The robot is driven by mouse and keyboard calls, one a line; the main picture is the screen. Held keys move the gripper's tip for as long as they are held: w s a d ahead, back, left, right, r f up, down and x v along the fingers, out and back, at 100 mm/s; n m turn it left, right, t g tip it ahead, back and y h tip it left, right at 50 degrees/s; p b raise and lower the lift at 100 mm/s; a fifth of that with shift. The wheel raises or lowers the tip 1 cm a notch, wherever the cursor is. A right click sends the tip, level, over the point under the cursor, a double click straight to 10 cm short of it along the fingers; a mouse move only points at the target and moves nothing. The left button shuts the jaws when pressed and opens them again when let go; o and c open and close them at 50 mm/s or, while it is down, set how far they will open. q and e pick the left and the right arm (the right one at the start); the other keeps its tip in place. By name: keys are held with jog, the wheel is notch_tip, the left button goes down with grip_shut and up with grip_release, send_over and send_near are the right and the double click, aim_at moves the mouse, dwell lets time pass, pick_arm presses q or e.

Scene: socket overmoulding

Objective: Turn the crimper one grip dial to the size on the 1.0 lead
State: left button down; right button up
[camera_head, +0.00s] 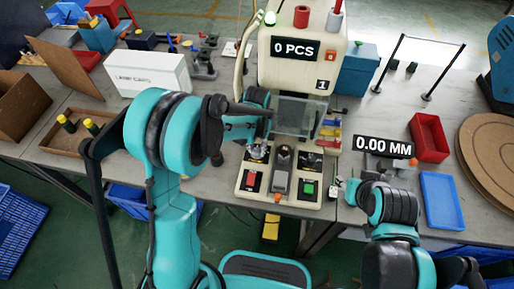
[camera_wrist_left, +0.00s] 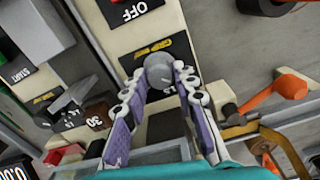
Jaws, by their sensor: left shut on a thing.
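The crimper (camera_head: 285,75) is the cream machine in the middle of the head view, with a "1" label and a "0 PCS" sign. A round grey knob (camera_wrist_left: 158,67) sits on its panel in the left wrist view, its scale mostly hidden. My left gripper (camera_wrist_left: 158,80) is shut on this knob, with a purple finger on each side. In the head view my left arm (camera_head: 165,130) reaches over to the machine's left side. My right gripper (camera_head: 350,188) is by the machine's lower right edge; its fingers are too small to read. I cannot make out the 1.0 lead.
A red button (camera_head: 251,181) and a green button (camera_head: 309,189) are on the lower panel. An orange lever (camera_wrist_left: 285,88) is close to the right of the left gripper. A red bin (camera_head: 430,137) and blue tray (camera_head: 441,200) are at right; a white box (camera_head: 150,72) is at left.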

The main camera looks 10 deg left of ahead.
aim_at(257, 150)
pick_arm(q)
jog(key=shift+n, duration=1)
jog(key=c, duration=1.2)
grip_release()
notch_tip(257, 150, up, 12)
